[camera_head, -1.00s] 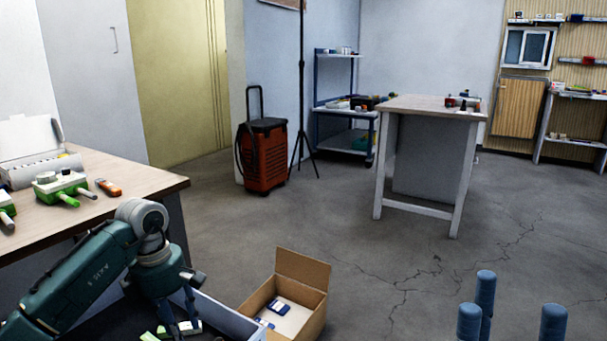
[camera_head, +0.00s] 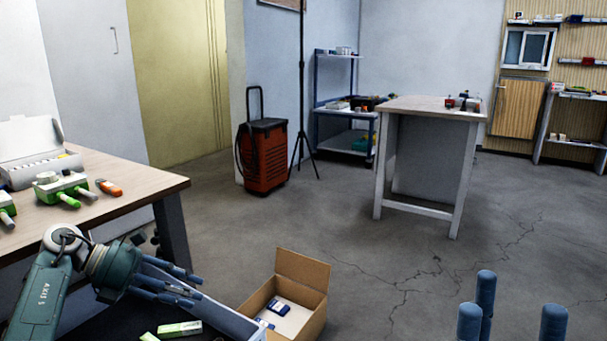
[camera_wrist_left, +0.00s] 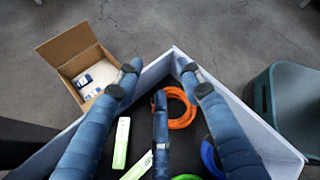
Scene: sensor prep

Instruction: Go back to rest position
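My left gripper (camera_head: 185,284) is at the lower left in the head view, its fingers level and pointing right above a tray (camera_head: 236,317). In the left wrist view its blue fingers (camera_wrist_left: 160,85) are spread with nothing between them. The tray also shows there (camera_wrist_left: 252,118), holding green-and-white items (camera_wrist_left: 122,140), an orange cable coil (camera_wrist_left: 183,108) and a blue coil (camera_wrist_left: 210,155). My right gripper (camera_head: 512,302) shows only as three separated blue fingers pointing up at the lower right, with nothing between them.
An open cardboard box (camera_head: 312,310) with small items stands beside the tray. A wooden table (camera_head: 140,184) at left holds green-and-white devices (camera_head: 62,187) and an orange tool (camera_head: 109,187). A red-and-black case (camera_head: 263,157) and a white-legged table (camera_head: 420,108) stand farther back. The floor between is clear.

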